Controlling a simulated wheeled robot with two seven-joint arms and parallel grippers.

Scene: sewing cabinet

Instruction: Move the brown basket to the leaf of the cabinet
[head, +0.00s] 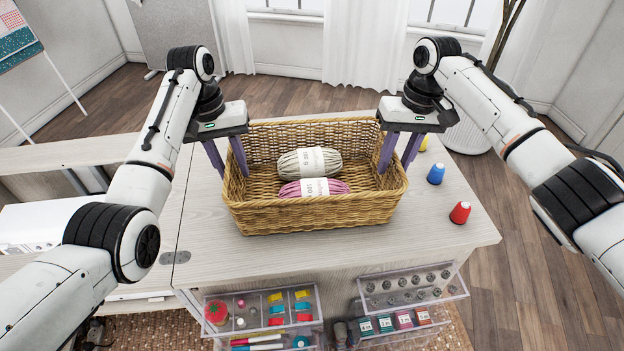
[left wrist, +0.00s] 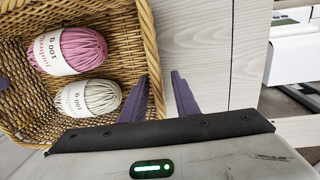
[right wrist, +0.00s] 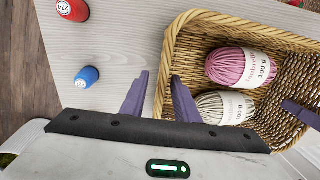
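The brown wicker basket (head: 315,217) stands upright on a pale wood cabinet panel (head: 440,222), right of a hinged seam (head: 175,257). It holds a grey-beige yarn skein (head: 292,165) and a pink yarn skein (head: 336,186). My left gripper (head: 232,172) is at the basket's left wall, open, with one finger inside and one outside the rim (left wrist: 151,45). My right gripper (head: 395,167) is likewise open astride the right wall; the rim (right wrist: 170,50) shows between its fingers. Both have visible gaps to the wall. Another cabinet panel (head: 140,250) lies left of the seam.
A red spool (head: 460,213), a blue spool (head: 436,174) and a partly hidden yellow spool (head: 424,143) stand right of the basket. Clear organizers (head: 262,309) hang at the front. A white machine (head: 30,228) is at the left, partly behind my left arm.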

